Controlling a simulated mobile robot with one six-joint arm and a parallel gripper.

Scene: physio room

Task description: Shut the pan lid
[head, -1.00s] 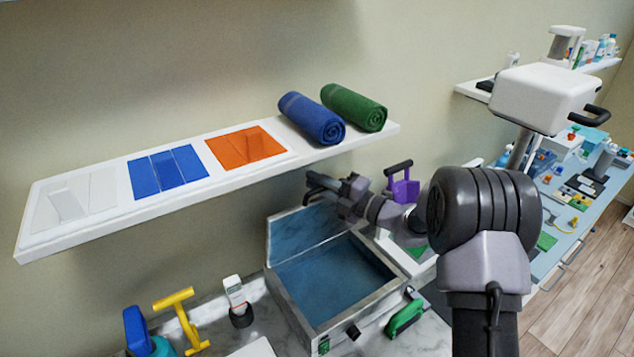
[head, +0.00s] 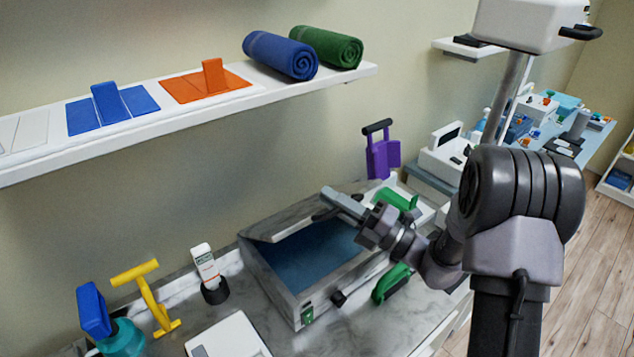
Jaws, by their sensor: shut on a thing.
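The pan (head: 302,298) is a grey marbled box with a blue inside, standing on the counter. Its lid (head: 290,218) is hinged at the back and tilts partway down over the pan, its grey outer face showing. A wide gap at the front leaves the blue inside in view. My gripper (head: 340,206) is at the lid's right part and is shut on the lid; the fingertips are small and partly hidden by my wrist.
A white bottle in a dark holder (head: 208,272) and a yellow tool (head: 150,298) stand left. A shelf (head: 210,112) with rolled towels (head: 280,55) hangs above. A purple item (head: 382,155) stands behind.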

